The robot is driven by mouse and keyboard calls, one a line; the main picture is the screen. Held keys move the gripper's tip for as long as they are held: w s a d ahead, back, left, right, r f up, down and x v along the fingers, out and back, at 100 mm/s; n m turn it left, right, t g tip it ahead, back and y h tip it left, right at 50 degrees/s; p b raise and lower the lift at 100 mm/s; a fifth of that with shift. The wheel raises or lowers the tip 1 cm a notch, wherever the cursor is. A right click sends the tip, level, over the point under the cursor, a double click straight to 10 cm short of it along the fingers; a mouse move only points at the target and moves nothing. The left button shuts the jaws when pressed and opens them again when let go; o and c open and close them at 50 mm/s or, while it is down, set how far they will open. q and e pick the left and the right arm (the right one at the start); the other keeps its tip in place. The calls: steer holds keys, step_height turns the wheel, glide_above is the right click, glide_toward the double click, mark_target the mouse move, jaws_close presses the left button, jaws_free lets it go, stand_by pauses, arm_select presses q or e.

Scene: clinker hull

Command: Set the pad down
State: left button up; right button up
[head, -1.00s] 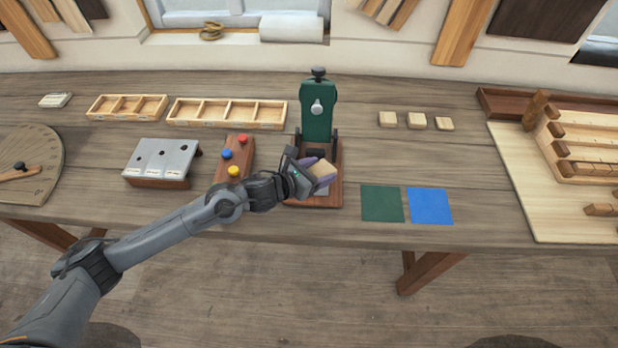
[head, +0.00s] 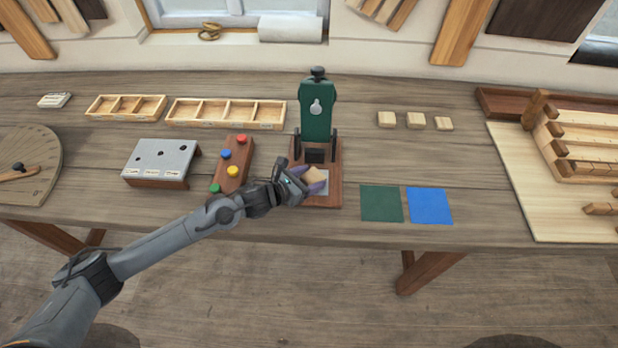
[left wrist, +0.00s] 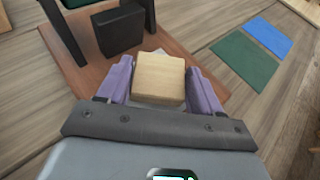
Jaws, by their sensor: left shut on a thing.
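The pad (head: 315,176) is a small light-wood block. My left gripper (head: 309,183) is shut on it, and the purple fingers flank it. In the left wrist view the pad (left wrist: 158,78) sits between the fingers, over the grey plate on the wooden base of the green press (head: 317,112). Whether the pad touches the plate (head: 322,191) I cannot tell. My right gripper is not in view.
A green square (head: 382,204) and a blue square (head: 430,206) lie flat to the right of the press. Several similar blocks (head: 416,120) stand behind them. A board with coloured buttons (head: 232,164) is left of the press.

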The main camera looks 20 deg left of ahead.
arm_select(q)
steer(key=shift+f, duration=0.1)
steer(key=o, duration=0.6)
steer(key=shift+f, duration=0.1)
steer(key=o, duration=0.4)
steer(key=shift+o, duration=0.2)
steer(key=shift+r, duration=0.2)
steer(key=shift+s+r, duration=0.1)
steer(key=v, duration=1.1)
steer(key=shift+s+a+r, duration=0.15)
steer(key=shift+s+a, duration=0.05)
steer(key=shift+s, duration=0.1)
